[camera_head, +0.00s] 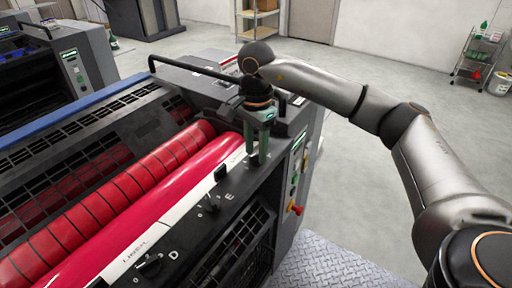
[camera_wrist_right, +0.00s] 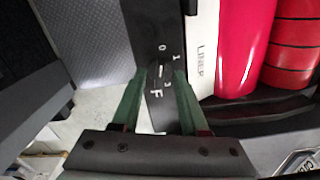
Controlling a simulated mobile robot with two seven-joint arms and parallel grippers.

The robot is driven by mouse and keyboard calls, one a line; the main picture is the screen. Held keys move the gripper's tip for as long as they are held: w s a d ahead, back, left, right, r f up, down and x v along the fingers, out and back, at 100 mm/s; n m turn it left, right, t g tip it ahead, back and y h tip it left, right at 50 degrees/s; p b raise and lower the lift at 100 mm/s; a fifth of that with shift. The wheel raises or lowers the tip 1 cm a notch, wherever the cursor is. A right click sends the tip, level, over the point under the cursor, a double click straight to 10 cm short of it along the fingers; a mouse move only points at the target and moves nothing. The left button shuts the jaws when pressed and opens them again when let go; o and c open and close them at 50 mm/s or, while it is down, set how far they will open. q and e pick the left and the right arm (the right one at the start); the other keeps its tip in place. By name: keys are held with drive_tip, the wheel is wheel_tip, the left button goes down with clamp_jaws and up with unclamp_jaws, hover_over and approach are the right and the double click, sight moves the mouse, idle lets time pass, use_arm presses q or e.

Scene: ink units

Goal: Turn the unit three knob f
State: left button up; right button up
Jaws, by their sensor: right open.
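Knob F (camera_wrist_right: 157,73) is dark and sits on the black panel strip in the right wrist view, above the printed letter F, with scale numbers around it. My right gripper (camera_wrist_right: 159,76) has its two green fingers apart, one on each side of the knob. I cannot tell whether they touch it. In the head view my right gripper (camera_head: 258,162) points down at the far end of the panel strip and hides knob F. My left gripper is not in view.
Knob E (camera_head: 210,204) and knob D (camera_head: 150,265) sit nearer on the same strip. Red rollers (camera_head: 105,203) lie left of it. A black rail (camera_head: 195,70) runs behind the gripper. A red-and-yellow button (camera_head: 295,208) is on the side panel.

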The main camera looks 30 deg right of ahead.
sight(256, 153)
wheel_tip(256, 153, up, 12)
drive_tip(key=p, duration=0.1)
drive_tip(key=shift+r, duration=0.25)
idle(0.7)
